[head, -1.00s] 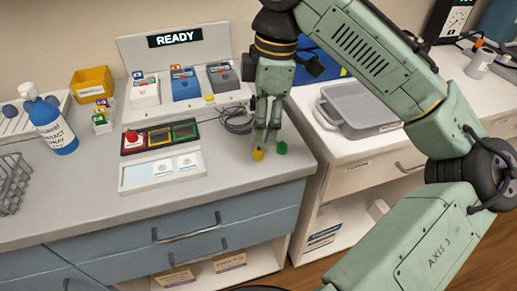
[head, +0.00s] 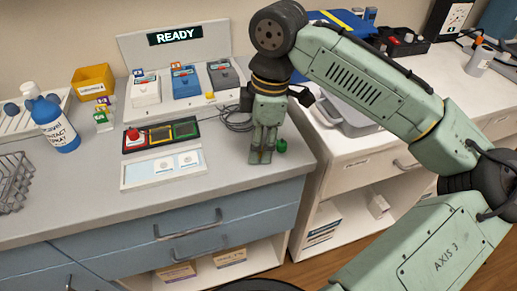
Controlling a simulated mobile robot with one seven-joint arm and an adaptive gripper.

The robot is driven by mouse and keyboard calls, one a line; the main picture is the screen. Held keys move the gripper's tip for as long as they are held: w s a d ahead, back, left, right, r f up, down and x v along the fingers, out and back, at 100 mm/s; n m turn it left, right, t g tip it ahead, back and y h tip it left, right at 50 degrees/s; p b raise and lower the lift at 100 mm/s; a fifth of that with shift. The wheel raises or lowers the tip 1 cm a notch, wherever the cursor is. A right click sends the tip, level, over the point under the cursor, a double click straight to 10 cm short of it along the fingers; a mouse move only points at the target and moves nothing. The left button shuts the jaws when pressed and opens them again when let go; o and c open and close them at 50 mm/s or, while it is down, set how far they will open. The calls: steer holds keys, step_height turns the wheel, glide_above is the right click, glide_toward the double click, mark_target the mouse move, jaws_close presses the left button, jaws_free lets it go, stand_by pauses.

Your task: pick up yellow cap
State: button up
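My gripper (head: 261,158) points down at the front right of the grey counter, its fingertips low near the counter top. The fingers look close together, but whether they are shut on anything is unclear. The yellow cap seen earlier at this spot is hidden now, behind or between the fingers. A green cap (head: 281,146) sits just right of the fingertips, apart from them or nearly touching. A small yellow round piece (head: 210,96) shows farther back, by the dispenser boxes.
A panel with a red button (head: 133,136) and a white tray (head: 135,178) lie left of my gripper. Black cable (head: 233,122) coils behind it.

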steer(key=c, duration=0.6)
steer(key=shift+o, duration=0.2)
steer(key=shift+r, duration=0.15)
